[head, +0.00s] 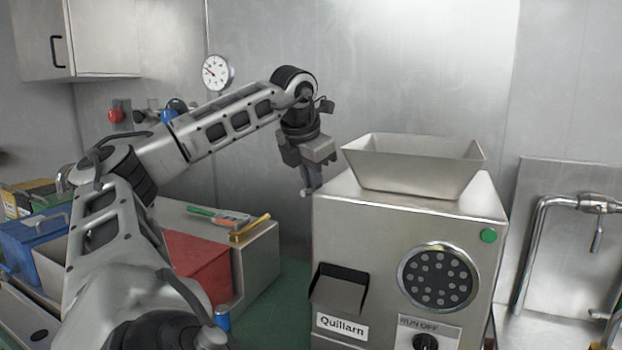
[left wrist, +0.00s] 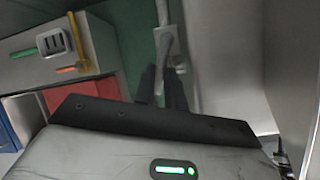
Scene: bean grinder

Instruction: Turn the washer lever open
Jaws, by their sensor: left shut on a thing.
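My left gripper (head: 309,188) reaches down just left of the steel grinder's back corner. In the left wrist view its two dark fingers (left wrist: 162,88) are shut on a grey bar-like part, which I take to be the washer lever (left wrist: 165,38). The bar runs up between and beyond the fingertips, beside a pale block (left wrist: 179,63). In the head view the lever is mostly hidden by the gripper, and how far it is turned cannot be told. My right gripper is not in view.
The grinder (head: 345,245) with its hopper (head: 415,170) stands close on the right. A steel cabinet (head: 258,265) with colored tools on top and a red bin (head: 198,265) are to the left. A tap (head: 545,215) stands at far right. Green floor shows between cabinet and grinder.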

